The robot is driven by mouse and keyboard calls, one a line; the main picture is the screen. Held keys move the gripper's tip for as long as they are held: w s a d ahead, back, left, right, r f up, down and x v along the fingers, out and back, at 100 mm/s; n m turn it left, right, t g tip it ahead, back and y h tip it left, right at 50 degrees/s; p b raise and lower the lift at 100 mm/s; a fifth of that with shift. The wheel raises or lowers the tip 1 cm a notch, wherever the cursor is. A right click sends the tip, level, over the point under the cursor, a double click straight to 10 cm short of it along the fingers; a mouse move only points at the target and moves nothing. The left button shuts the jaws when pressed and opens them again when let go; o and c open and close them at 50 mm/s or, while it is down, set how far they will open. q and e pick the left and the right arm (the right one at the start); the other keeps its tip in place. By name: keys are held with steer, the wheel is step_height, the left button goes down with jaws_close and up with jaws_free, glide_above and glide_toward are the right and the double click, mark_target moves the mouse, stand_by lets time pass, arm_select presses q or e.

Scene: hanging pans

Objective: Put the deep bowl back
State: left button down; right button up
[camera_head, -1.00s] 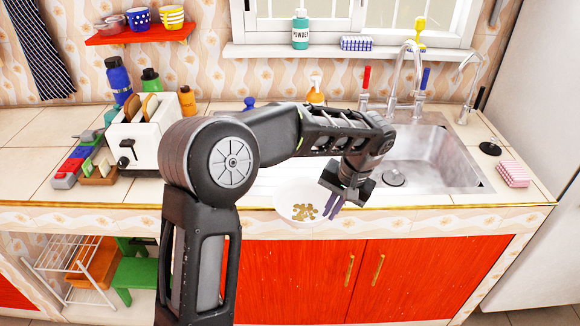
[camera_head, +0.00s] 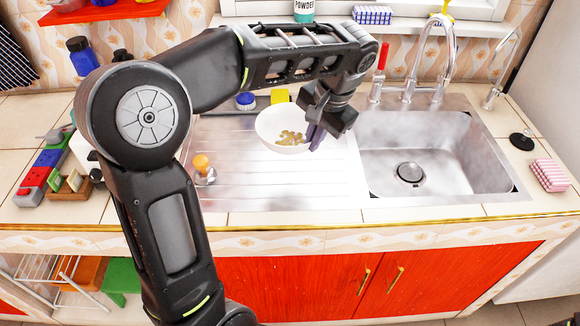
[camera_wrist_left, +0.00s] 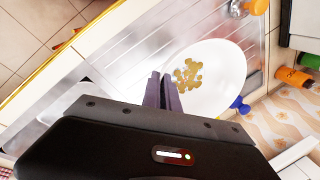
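The deep bowl (camera_head: 268,122) is white, with a cluster of golden-brown bits or marks (camera_head: 290,138) inside. It is over the ribbed metal drainboard, left of the sink; I cannot tell if its base touches the board. My left gripper (camera_head: 315,136) is at the bowl's right side, its dark fingers closed at the rim. In the left wrist view, the fingers (camera_wrist_left: 162,92) are close together at the edge of the bowl (camera_wrist_left: 225,75), gripping it. The bowl looks slightly tilted.
The sink basin (camera_head: 425,140) with its tap (camera_head: 428,60) lies to the right. An orange-knobbed item (camera_head: 202,168) stands front left on the drainboard (camera_head: 270,190). A blue-lidded item (camera_head: 245,101) and a yellow block (camera_head: 279,96) are behind the bowl. A red shelf (camera_head: 110,12) is upper left.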

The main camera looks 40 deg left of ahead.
arm_select(q)
steer(key=shift+w+a+f, duration=0.1)
steer(key=shift+w+f, duration=0.05)
steer(key=shift+f, duration=0.15)
step_height(320, 180, down, 6)
steer(key=shift+r, duration=0.1)
steer(key=shift+f+p, duration=0.45)
steer(key=shift+f, duration=1.45)
steer(key=shift+f, duration=0.2)
steer(key=c, duration=1.6)
jaws_free()
steer(key=shift+c, duration=0.2)
steer(key=shift+r, duration=0.2)
steer(key=v, duration=1.2)
steer(key=shift+b, duration=0.4)
